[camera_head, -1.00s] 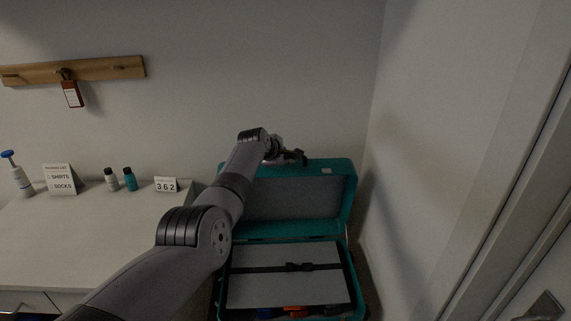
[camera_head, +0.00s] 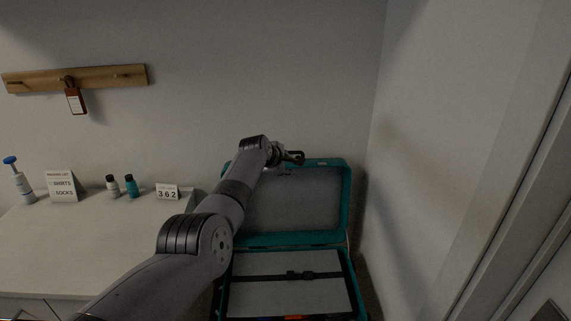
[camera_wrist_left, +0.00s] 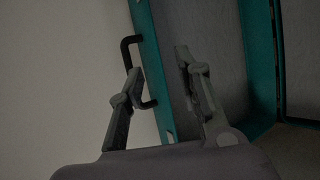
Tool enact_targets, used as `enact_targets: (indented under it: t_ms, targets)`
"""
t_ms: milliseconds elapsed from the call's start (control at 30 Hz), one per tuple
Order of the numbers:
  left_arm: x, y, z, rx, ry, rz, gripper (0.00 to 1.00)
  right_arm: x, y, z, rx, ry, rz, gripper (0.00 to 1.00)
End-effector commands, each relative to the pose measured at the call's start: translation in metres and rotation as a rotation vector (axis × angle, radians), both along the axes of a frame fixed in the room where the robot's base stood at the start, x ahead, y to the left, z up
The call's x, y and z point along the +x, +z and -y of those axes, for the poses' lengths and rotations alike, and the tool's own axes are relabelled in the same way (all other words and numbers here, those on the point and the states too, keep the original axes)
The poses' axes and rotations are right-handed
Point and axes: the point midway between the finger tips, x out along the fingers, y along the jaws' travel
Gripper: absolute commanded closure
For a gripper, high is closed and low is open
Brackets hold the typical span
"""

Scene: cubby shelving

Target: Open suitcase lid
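The teal suitcase (camera_head: 349,262) stands right of the counter, with its lid (camera_head: 346,200) raised and the grey lining facing me. Its base holds a grey panel (camera_head: 260,294) crossed by a black strap with a buckle (camera_head: 300,275). My left gripper (camera_head: 297,157) is at the lid's top edge. In the left wrist view its fingers (camera_wrist_left: 158,62) are apart, one on either side of the lid's teal rim (camera_wrist_left: 153,66). A black handle (camera_wrist_left: 130,42) on the lid's outer side is beside the left finger. Contact with the rim is unclear. My right gripper is not in view.
The white counter (camera_head: 95,245) at left holds a pump bottle (camera_head: 20,183), a list sign (camera_head: 61,186), two small bottles (camera_head: 131,187) and a "362" sign (camera_head: 167,192). Walls stand close behind and right.

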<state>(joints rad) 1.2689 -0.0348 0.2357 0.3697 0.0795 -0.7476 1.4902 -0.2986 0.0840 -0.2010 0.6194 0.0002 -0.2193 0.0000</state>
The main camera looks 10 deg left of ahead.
Motion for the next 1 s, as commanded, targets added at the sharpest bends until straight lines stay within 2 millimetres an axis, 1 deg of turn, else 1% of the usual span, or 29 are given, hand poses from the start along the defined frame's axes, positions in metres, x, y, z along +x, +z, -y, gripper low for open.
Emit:
enact_targets:
  t_ms: [267, 467, 600, 767, 1000]
  targets:
    - [-0.004, 0.004, -0.001, 0.001, -0.002, 0.001, 0.69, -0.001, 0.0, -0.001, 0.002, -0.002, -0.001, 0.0]
    - [-0.014, 0.012, -0.004, 0.002, -0.001, 0.002, 0.69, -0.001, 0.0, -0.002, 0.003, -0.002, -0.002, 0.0]
    - [-0.024, 0.017, -0.005, 0.0, 0.0, 0.001, 0.69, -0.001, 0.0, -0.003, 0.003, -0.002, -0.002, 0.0]
    - [-0.037, 0.029, -0.008, -0.001, -0.001, 0.001, 0.69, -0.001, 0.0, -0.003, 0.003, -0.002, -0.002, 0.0]
    - [-0.06, 0.047, -0.013, -0.001, 0.001, 0.002, 0.69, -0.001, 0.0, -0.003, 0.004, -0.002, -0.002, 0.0]
